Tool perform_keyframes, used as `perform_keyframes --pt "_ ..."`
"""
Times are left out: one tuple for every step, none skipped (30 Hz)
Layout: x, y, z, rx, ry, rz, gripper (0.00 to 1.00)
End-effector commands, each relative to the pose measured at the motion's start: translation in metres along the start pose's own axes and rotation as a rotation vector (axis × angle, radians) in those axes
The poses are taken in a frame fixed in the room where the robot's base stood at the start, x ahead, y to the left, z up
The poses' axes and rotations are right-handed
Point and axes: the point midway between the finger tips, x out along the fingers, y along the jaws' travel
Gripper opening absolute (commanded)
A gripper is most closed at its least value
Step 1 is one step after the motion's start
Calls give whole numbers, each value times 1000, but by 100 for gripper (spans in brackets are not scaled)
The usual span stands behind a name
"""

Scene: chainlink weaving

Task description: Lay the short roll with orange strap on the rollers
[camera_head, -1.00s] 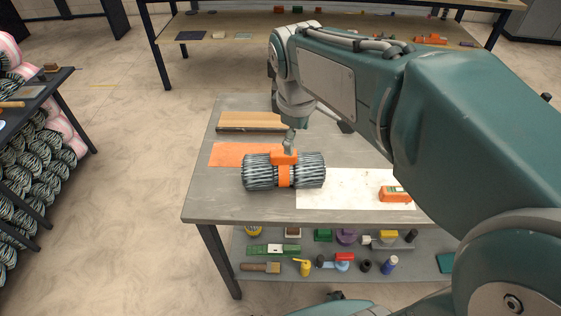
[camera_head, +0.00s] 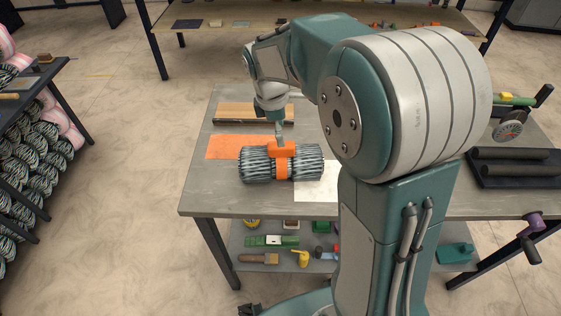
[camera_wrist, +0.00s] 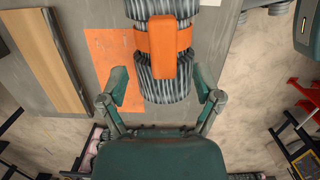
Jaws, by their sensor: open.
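The short roll, grey and ribbed (camera_head: 308,162), lies on the grey table on its side. An orange strap with a block-like top (camera_head: 282,163) wraps its middle. In the wrist view the roll (camera_wrist: 166,90) and strap (camera_wrist: 162,50) fill the upper centre. My gripper (camera_wrist: 160,85) is open, its fingers on either side of the roll's near end, apart from the strap. In the head view my gripper (camera_head: 279,132) is just above and behind the strap; whether it touches cannot be told. Two black rollers (camera_head: 515,160) lie parallel in a dark frame at the right of the table.
An orange sheet (camera_head: 228,147), a wooden board (camera_head: 235,112) and a partly hidden white sheet (camera_head: 313,192) lie around the roll. A crank (camera_head: 530,228) projects at the right table edge. A shelf below (camera_head: 262,268) holds tools. A rack of rolls (camera_head: 35,150) stands left.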

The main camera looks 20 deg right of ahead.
Motion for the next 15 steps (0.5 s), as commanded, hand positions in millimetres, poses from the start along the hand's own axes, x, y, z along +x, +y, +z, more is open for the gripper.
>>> perform_keyframes --pt "6 -1 -1 -1 -1 -3 83" --pt "10 -2 -2 -1 -1 -5 83" --pt "17 -2 -4 -2 -1 -4 83" --pt "22 -3 -5 -2 -2 -5 83" --pt "27 -3 -6 -2 -2 -6 83" --pt "33 -4 -7 -1 -1 -5 83" --pt "37 -3 -6 0 -1 -4 83" --pt "41 -3 -6 0 -1 -3 83" --pt "45 -3 -6 0 -1 -4 83" --pt "47 -3 -6 0 -1 -4 83" --pt "49 -3 -6 1 0 -3 83" --pt "50 -3 -6 1 0 -2 83" --pt "50 -3 -6 1 0 -1 83" --pt "50 -3 -6 1 0 -1 83" --pt "50 -3 -6 1 0 0 83"
